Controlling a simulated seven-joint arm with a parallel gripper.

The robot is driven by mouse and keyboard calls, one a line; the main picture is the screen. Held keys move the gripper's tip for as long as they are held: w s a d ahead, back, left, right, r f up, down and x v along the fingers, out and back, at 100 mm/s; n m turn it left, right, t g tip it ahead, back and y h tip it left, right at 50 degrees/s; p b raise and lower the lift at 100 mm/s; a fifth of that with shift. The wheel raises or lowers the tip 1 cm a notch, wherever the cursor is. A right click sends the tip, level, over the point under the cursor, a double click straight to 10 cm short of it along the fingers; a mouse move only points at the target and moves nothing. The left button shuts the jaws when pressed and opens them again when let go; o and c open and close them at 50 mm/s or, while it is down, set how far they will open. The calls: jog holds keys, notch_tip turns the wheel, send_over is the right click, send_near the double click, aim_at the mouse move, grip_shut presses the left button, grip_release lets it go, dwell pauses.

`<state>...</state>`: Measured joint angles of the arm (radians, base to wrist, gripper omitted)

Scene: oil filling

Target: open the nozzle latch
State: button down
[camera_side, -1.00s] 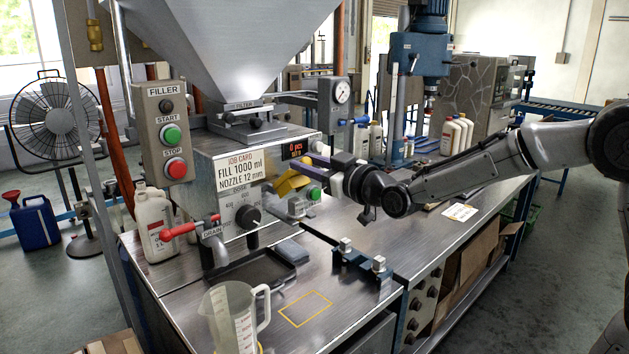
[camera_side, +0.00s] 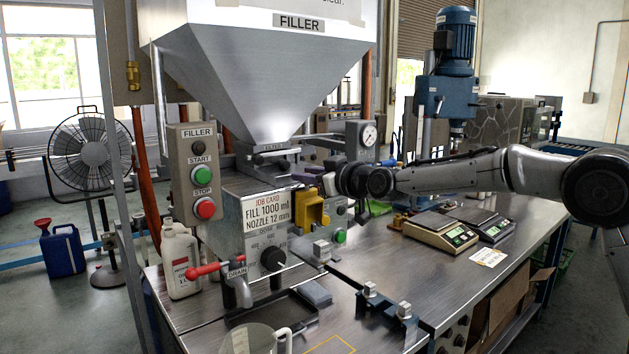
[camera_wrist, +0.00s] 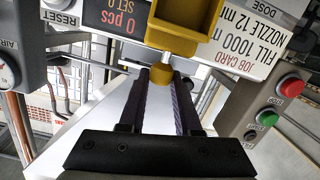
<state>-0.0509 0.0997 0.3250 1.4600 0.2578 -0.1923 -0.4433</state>
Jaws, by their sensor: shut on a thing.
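The yellow nozzle latch (camera_side: 311,208) is on the front of the filler machine, just right of the job card. In the side view it shows as an upright boxy piece. In the wrist view its hollow yellow body (camera_wrist: 186,22) is at the top, with a short metal pin and a round yellow knob (camera_wrist: 161,73) below. My gripper (camera_wrist: 160,84) is shut on the knob, one dark finger on each side. In the side view my gripper (camera_side: 313,179) reaches in from the right at the latch's upper end. Its fingertips are hard to make out there.
The job card (camera_side: 267,213) and a black dial (camera_side: 272,259) are on the machine front. A red-handled drain tap (camera_side: 237,285) stands lower left over a black tray (camera_side: 262,321). Scales (camera_side: 440,231) sit to the right. The counter (camera_side: 375,262) between is mostly clear.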

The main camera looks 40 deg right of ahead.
jog(key=shift+w+d+r, duration=0.15)
jog(key=shift+w+d, duration=0.15)
jog(key=shift+w, duration=0.25)
jog(key=c, duration=0.8)
grip_release()
jog(key=shift+o, duration=0.7)
jog(key=shift+a+f, duration=0.15)
jog(key=shift+f, duration=0.05)
jog(key=s+r, duration=0.1)
jog(key=s, duration=1.2)
jog(key=shift+s+r, duration=0.35)
jog(key=shift+r, duration=0.05)
